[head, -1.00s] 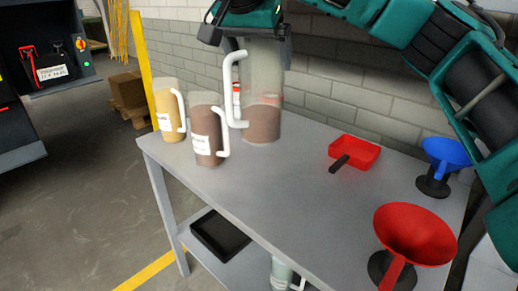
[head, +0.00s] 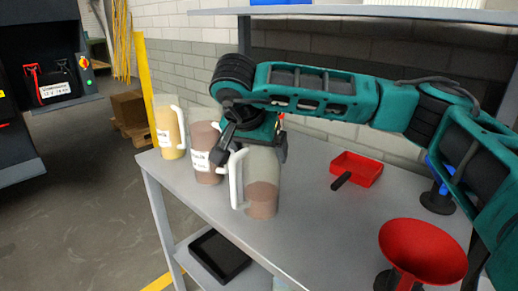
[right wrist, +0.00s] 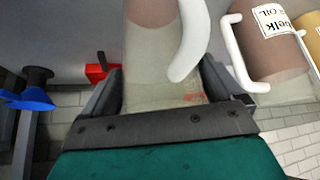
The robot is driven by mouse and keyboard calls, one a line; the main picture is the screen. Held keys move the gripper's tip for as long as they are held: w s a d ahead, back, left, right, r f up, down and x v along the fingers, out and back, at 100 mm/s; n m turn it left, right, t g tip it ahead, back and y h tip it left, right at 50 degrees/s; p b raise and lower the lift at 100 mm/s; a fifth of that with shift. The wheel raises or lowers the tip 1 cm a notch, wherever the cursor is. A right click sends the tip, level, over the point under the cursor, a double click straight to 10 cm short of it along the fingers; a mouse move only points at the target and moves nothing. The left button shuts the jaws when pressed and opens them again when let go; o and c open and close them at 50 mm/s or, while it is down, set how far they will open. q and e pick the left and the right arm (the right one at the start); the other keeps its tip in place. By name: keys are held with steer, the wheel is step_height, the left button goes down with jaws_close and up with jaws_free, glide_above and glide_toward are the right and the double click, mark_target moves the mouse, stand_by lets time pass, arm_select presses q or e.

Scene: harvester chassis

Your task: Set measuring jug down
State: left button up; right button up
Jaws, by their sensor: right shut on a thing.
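The measuring jug (head: 262,192) is clear, with a white handle and brown contents in its lower part. It is upright over the grey table (head: 320,220), in front of two other jugs. Its base appears at the tabletop, but I cannot tell if it bears on it. My right gripper (head: 252,147) is shut around the jug's upper part, arm reaching in from the right. In the right wrist view the jug (right wrist: 150,70) sits between the fingers of the right gripper (right wrist: 160,95). My left gripper is not in view.
A brown-filled jug (head: 205,160) and a yellow-filled jug (head: 167,130) stand close by on the left. A red scoop tray (head: 358,168), a red funnel (head: 422,250) and a blue funnel (head: 440,172) are on the right. The table's middle is clear.

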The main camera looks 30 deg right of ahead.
steer(key=o, duration=1.6)
steer(key=p+v, duration=0.1)
steer(key=v, duration=1.1)
steer(key=shift+r, duration=0.15)
